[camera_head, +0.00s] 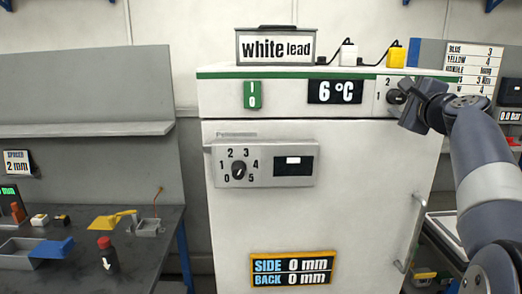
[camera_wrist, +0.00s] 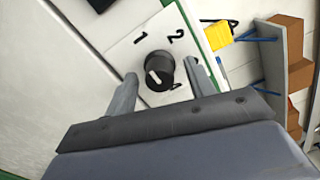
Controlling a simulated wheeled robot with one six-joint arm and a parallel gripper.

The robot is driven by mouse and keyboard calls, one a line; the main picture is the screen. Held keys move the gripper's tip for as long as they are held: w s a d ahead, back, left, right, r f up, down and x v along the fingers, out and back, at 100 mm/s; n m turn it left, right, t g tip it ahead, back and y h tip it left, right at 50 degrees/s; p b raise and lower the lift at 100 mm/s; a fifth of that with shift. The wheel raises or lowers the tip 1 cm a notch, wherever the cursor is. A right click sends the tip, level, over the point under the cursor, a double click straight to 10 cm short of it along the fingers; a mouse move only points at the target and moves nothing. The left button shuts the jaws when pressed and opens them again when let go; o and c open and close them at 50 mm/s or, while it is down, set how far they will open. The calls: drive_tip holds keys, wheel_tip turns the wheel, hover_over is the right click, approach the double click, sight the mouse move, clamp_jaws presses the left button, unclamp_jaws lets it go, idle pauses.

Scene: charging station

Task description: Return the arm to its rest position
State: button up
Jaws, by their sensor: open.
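My gripper (camera_head: 415,106) is at the upper right of the white cabinet (camera_head: 330,212), in front of a small dial plate with a black knob (camera_head: 396,97). In the wrist view the two fingers of my gripper (camera_wrist: 162,78) stand apart. The black knob (camera_wrist: 158,72) shows between them, its white mark tilted toward the upper left. The plate reads 1 and 2; a lower figure is partly hidden by a finger. I cannot tell whether the fingers touch the knob. My arm reaches in from the right edge.
A second dial (camera_head: 239,170) numbered 0 to 5 is on the cabinet front. A "white lead" box (camera_head: 276,46) and two plugs, white (camera_head: 348,53) and yellow (camera_head: 396,57), stand on top. A grey workbench (camera_head: 95,270) is at left. A door handle (camera_head: 412,230) is at right.

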drive_tip(key=shift+s+f+b, duration=0.1)
drive_tip(key=shift+s+b, duration=0.1)
drive_tip(key=shift+b, duration=0.1)
drive_tip(key=s+b, duration=0.3)
drive_tip(key=s, duration=0.8)
drive_tip(key=w+p, duration=0.1)
drive_tip(key=w, duration=0.3)
drive_tip(key=w+p, duration=0.1)
drive_tip(key=w, duration=0.3)
drive_tip(key=w+p, duration=0.2)
drive_tip(key=w, duration=0.1)
drive_tip(key=shift+w+r, duration=0.3)
drive_tip(key=shift+w, duration=0.1)
drive_tip(key=m+p, duration=0.2)
drive_tip(key=m, duration=0.1)
drive_tip(key=shift+s+p, duration=0.25)
drive_tip(key=shift+p, duration=0.15)
drive_tip(key=shift+w+m+p, duration=0.1)
drive_tip(key=shift+m+p, duration=0.7)
drive_tip(key=shift+m, duration=0.4)
drive_tip(key=m+p, duration=0.5)
drive_tip(key=m, duration=0.1)
drive_tip(key=s+b, duration=0.3)
drive_tip(key=s, duration=0.7)
drive_tip(key=shift+s+d+f, duration=0.15)
drive_tip(key=shift+s+f, duration=0.1)
drive_tip(key=shift+s, duration=0.15)
